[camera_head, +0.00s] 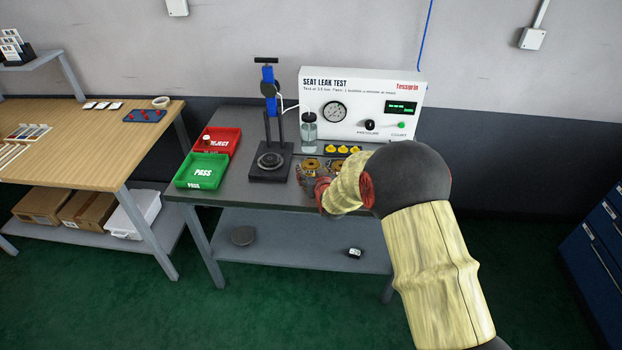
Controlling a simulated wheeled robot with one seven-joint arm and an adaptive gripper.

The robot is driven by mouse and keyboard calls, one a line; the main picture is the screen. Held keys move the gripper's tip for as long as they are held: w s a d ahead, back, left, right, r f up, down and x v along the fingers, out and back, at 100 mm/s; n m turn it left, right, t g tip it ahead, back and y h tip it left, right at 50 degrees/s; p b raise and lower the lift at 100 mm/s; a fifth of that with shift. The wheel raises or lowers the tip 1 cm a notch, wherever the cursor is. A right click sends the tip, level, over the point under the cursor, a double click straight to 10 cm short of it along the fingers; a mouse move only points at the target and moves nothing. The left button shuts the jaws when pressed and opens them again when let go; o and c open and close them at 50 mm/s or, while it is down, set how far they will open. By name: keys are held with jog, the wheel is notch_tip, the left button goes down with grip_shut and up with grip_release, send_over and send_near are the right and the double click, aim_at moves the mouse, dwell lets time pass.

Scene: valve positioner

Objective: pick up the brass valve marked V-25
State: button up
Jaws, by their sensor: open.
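Brass valves (311,164) stand close together on the right part of the grey test bench, in front of the seat leak test panel. Another brass part (335,165) shows beside them, partly behind my arm. No V-25 marking is legible at this size, so I cannot tell which valve bears it. My gripper (308,181) is open at the bench's front edge, just in front of the valves. My wrist and sleeved arm hide part of it and the bench to the right. I cannot tell whether the fingers touch a valve.
A clamp stand (270,165) with a blue column stands left of the valves. A green PASS tray (203,171) and a red REJECT tray (219,140) lie at the bench's left end. The test panel (361,104), a clear bottle (308,132) and yellow caps (343,149) are behind.

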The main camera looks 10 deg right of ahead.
jog(key=x, duration=0.2)
jog(key=shift+w+f+b, duration=0.2)
jog(key=shift+f+b, duration=0.15)
jog(key=shift+f, duration=0.05)
jog(key=shift+w, duration=0.3)
jog(key=shift+c, duration=1.3)
grip_shut()
jog(key=shift+s, duration=0.1)
jog(key=shift+r, duration=0.25)
